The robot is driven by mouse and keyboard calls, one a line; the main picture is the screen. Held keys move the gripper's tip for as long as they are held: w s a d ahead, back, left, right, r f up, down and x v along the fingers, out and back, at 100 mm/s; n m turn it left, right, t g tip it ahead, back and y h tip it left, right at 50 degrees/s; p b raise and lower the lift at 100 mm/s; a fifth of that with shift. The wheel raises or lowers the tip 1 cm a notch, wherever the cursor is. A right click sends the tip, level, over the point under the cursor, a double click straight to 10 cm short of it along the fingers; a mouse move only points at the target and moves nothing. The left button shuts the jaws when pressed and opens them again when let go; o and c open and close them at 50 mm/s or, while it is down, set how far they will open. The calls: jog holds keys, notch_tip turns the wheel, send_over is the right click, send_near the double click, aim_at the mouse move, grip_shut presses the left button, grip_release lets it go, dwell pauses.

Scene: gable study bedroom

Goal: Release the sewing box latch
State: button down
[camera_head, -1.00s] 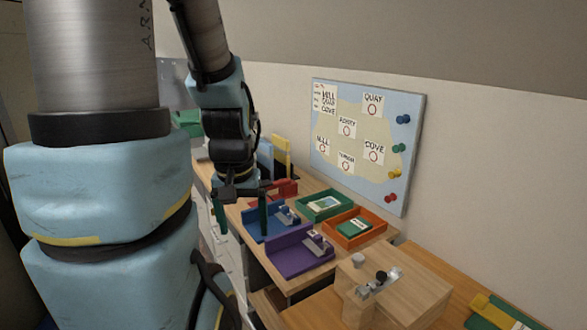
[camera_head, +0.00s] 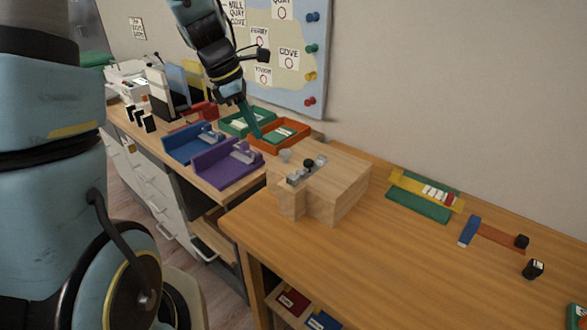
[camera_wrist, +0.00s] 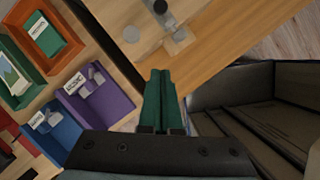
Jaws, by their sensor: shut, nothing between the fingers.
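The light wooden sewing box (camera_head: 340,190) stands on the left part of the wooden desk. On its top are a grey metal latch (camera_head: 295,178) with a black knob (camera_head: 308,163) and a pale round knob (camera_head: 285,155). In the wrist view, the latch (camera_wrist: 180,40) and black knob (camera_wrist: 160,6) are at the top, beyond my fingertips. My gripper (camera_head: 257,136), with green fingers, points down behind and left of the box in the head view, apart from it. In the wrist view, its fingers (camera_wrist: 160,72) are together and empty.
Purple (camera_head: 225,170) and blue (camera_head: 190,145) holders and green (camera_head: 240,122) and orange (camera_head: 290,128) trays lie left of the box. A yellow-and-green rack (camera_head: 425,195) lies right of it. The desk front (camera_head: 370,260) is clear.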

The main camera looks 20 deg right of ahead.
jog(key=shift+d+f+n, duration=0.1)
jog(key=shift+d+n, duration=0.4)
jog(key=shift+d, duration=0.2)
jog(key=p, duration=0.2)
send_over(302, 172)
jog(key=a, duration=0.3)
notch_tip(302, 172, down, 9)
jog(key=shift+w+f, duration=0.1)
jog(key=shift+w, duration=0.05)
jog(key=shift+d+f, duration=0.1)
jog(key=shift+d, duration=0.35)
